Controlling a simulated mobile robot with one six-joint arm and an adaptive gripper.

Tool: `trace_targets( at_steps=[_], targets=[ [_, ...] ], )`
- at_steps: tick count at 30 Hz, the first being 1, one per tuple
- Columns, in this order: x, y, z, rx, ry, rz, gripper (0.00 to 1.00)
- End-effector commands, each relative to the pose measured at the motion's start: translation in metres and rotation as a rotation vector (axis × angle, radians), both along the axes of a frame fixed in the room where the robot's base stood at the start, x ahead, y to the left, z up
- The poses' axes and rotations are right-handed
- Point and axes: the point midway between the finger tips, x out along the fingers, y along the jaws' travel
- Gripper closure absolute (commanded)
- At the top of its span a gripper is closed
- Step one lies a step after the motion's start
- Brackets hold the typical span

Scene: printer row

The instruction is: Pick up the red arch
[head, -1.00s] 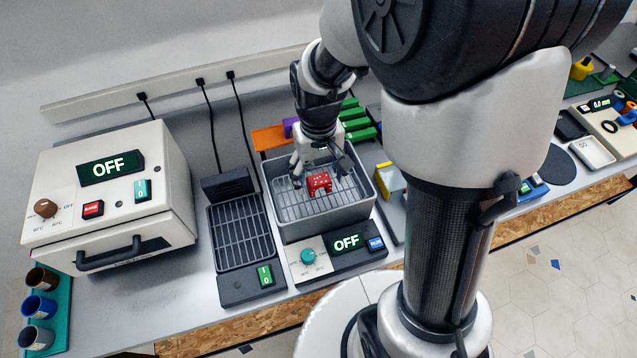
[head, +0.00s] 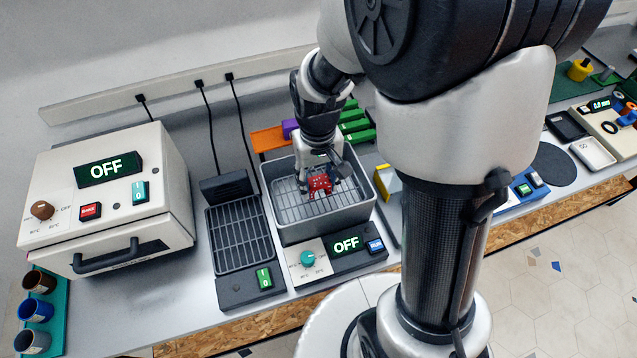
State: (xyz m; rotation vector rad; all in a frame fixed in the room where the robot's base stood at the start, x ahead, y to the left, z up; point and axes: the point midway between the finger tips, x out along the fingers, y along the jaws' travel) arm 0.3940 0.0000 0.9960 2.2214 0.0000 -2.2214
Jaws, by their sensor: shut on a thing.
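The red arch (head: 320,184) is in the grey basin (head: 283,230) in the middle of the head view, over a wire rack (head: 288,207). It has small light spots on it. My gripper (head: 319,183) reaches down into the basin from above, with its fingers closed on either side of the arch. Whether the arch touches the rack or is just clear of it, I cannot tell. Part of the arch's upper side is hidden by the gripper.
The basin's walls surround the gripper. A control panel with an OFF display (head: 346,244) is at its front. A slotted dark tray (head: 240,238) and a white oven-like box (head: 108,200) stand to the left. Green blocks (head: 357,125) and an orange piece (head: 268,139) lie behind.

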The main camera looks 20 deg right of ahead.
Motion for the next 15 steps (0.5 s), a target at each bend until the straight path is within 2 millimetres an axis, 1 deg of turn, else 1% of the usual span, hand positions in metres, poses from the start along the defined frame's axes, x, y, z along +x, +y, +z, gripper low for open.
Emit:
trace_targets(
  at_steps=[2, 3, 8, 10, 13, 15],
  targets=[
    [0.000, 0.000, 0.000, 0.000, 0.000, 0.000, 0.81],
    [0.000, 0.000, 0.000, 0.000, 0.000, 0.000, 0.85],
    [0.000, 0.000, 0.001, 0.000, -0.001, 0.000, 0.85],
    [0.000, 0.000, 0.004, 0.000, -0.001, 0.000, 0.85],
    [0.001, 0.000, 0.016, 0.000, -0.004, 0.000, 0.85],
    [0.001, 0.000, 0.029, 0.000, -0.004, 0.000, 0.85]
  ],
)
